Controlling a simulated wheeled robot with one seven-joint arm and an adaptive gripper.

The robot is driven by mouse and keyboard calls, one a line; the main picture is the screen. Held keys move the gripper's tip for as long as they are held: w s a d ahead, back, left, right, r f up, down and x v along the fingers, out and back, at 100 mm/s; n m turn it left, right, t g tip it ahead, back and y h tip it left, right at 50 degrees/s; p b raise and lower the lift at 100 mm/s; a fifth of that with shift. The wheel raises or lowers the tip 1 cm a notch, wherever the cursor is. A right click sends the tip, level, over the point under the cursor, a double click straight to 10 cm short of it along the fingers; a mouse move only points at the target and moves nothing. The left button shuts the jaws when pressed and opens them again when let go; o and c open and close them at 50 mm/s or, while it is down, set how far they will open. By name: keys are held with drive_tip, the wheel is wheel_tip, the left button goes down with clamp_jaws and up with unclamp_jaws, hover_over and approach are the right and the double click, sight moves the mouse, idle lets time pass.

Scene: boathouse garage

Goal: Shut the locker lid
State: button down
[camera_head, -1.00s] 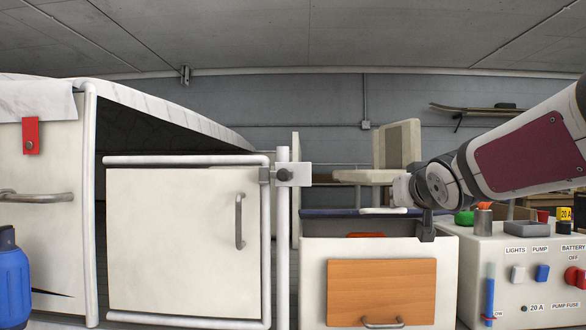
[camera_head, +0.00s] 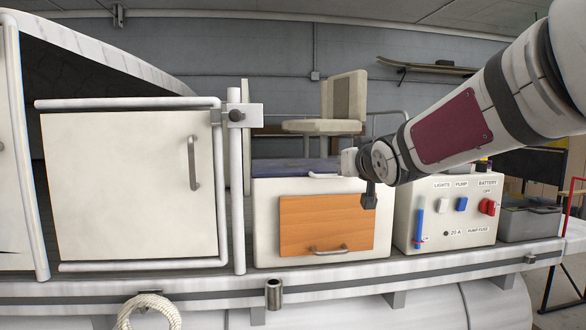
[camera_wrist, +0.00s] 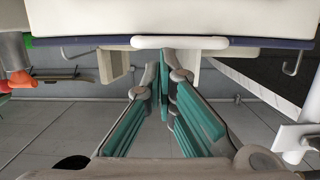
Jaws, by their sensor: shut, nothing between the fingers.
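The locker (camera_head: 265,225) is a white box with an orange front door. Its lid (camera_head: 290,167) has a dark blue top and lies level across the box, with no gap visible. The white lid handle (camera_head: 325,176) is at the front edge, and it also shows in the wrist view (camera_wrist: 180,42). My gripper (camera_head: 346,163) is at the lid's front edge, just right of the handle. In the wrist view its teal-padded fingers (camera_wrist: 166,62) are together and empty, close to the handle; I cannot tell whether they touch it.
A white cabinet door (camera_head: 130,185) in a pipe frame stands left of the locker. A switch panel box (camera_head: 440,225) stands close on the right. A seat (camera_head: 340,105) is behind. Coiled rope (camera_head: 150,312) hangs below the deck edge.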

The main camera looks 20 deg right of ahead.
drive_tip(key=s+a+f+g+y, duration=0.1)
drive_tip(key=s+a+f+g, duration=0.35)
drive_tip(key=s+f, duration=0.5)
drive_tip(key=s+a+f+g+y, duration=0.1)
drive_tip(key=s+a+f+g, duration=0.35)
drive_tip(key=s, duration=0.75)
drive_tip(key=s+a+f+n+g, duration=0.1)
drive_tip(key=s+a+f+g, duration=0.1)
drive_tip(key=s, duration=0.5)
drive_tip(key=s+a+f+g+y, duration=0.1)
drive_tip(key=s+a+f+g, duration=0.15)
drive_tip(key=s, duration=0.55)
drive_tip(key=s+a+f+n+g, duration=0.1)
drive_tip(key=s+a+f+g, duration=0.15)
drive_tip(key=s, duration=0.45)
wheel_tip(320, 180, up, 31)
drive_tip(key=d+t+p, duration=0.1)
drive_tip(key=t+p, duration=0.3)
drive_tip(key=p, duration=2.6)
drive_tip(key=shift+s+d+r+t, duration=0.2)
drive_tip(key=shift+s+t, duration=0.1)
drive_tip(key=shift+s, duration=0.05)
